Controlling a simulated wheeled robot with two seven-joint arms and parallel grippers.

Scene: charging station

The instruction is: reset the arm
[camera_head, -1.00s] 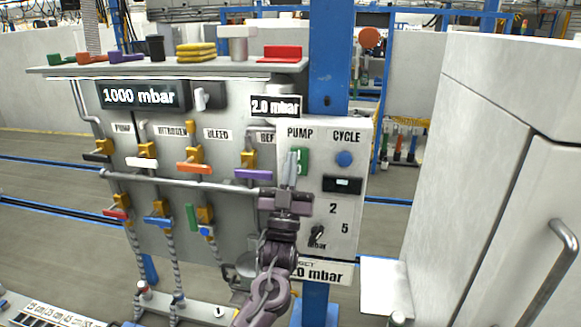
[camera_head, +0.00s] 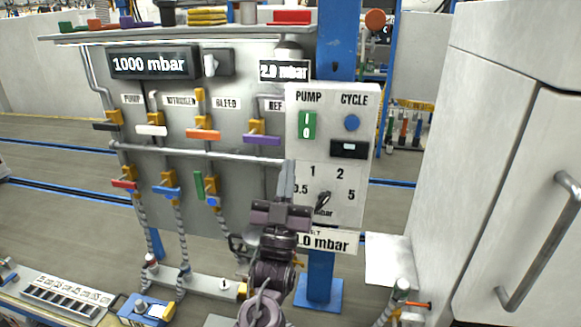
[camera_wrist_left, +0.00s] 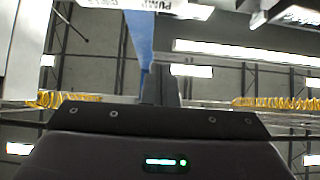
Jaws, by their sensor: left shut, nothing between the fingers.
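My left gripper (camera_head: 286,180) is in the lower middle of the head view, pointing up. Its fingers are shut with nothing between them. It is in front of the charging panel (camera_head: 240,180), just left of the pump control box (camera_head: 365,205), and I cannot tell whether it touches either. In the left wrist view the gripper's dark body (camera_wrist_left: 160,155) fills the bottom, with the shut fingers (camera_wrist_left: 158,82) rising from it. The box has a green pump switch (camera_head: 307,125), a blue cycle button (camera_head: 352,122) and a dark selector knob (camera_head: 322,203). My right gripper is not in view.
A white cabinet (camera_head: 480,150) with a metal handle (camera_head: 545,245) stands on the right. A blue post (camera_head: 338,45) rises behind the box. Coloured valve handles, such as the purple one (camera_head: 262,140), stick out of the panel. A socket tray (camera_head: 65,295) lies at lower left.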

